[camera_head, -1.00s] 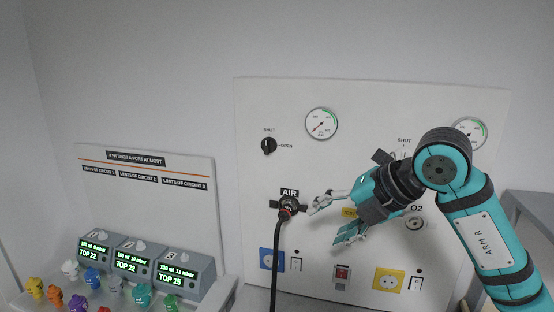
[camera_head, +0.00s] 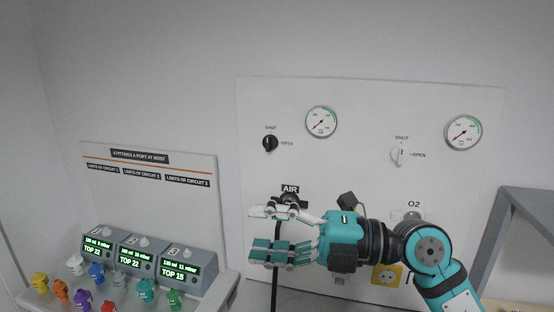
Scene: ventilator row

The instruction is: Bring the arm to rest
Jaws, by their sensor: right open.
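My right arm, teal and black, comes in from the lower right. Its gripper (camera_head: 272,232) is open and points left, in front of the lower middle of the white wall panel (camera_head: 360,110). I see nothing held between its fingers. The AIR port (camera_head: 290,199) sits just above and behind the fingers and is partly hidden by them. A black hose (camera_head: 275,294) hangs below, its upper part hidden behind the gripper. My left gripper is not in view.
The panel bears a black knob (camera_head: 270,143), a pale knob (camera_head: 398,154), two gauges and an O2 port (camera_head: 413,217). Grey ventilator boxes (camera_head: 190,268) and several coloured fittings (camera_head: 146,290) stand on the lower-left shelf. A grey cabinet (camera_head: 525,235) stands at right.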

